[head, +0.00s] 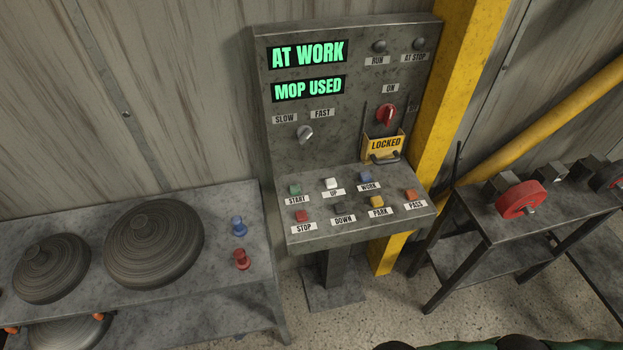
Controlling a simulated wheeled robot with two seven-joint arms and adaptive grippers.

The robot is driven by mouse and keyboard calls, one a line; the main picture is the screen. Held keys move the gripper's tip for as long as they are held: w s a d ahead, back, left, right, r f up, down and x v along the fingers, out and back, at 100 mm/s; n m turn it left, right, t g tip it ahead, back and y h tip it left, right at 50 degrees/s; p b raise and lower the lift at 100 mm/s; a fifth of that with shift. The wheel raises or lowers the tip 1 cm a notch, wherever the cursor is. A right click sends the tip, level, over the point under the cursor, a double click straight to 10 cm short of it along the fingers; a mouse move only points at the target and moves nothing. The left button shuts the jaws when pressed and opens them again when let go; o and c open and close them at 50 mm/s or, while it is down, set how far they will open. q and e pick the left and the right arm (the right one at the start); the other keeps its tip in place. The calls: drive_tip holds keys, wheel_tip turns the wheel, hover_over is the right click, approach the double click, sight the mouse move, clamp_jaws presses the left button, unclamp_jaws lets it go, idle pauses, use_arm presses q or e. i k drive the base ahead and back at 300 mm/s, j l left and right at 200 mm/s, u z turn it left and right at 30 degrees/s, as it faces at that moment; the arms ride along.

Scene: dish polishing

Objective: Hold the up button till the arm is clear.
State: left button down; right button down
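The white UP button (331,183) is in the upper button row of the grey control console (350,232), between the green START button (295,188) and the blue WORK button (365,177). Nothing touches or covers it. The dark DOWN button (339,208) is below it. The upper display (308,54) reads AT WORK in green, and the lower display (308,88) reads MOP USED. Neither gripper is in the head view. The polishing arm cannot be made out here.
A yellow LOCKED tag (384,147) hangs at the red switch (386,116). A red STOP button (302,216) is front left. A metal table (60,215) with round dishes stands left; a bench (503,226) with a red wheel (521,197) stands right. A yellow post (460,80) rises behind.

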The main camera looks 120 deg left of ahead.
sight(331, 183)
drive_tip(key=k+l, duration=0.35)
drive_tip(key=k, duration=0.2)
drive_tip(key=u, duration=2.3)
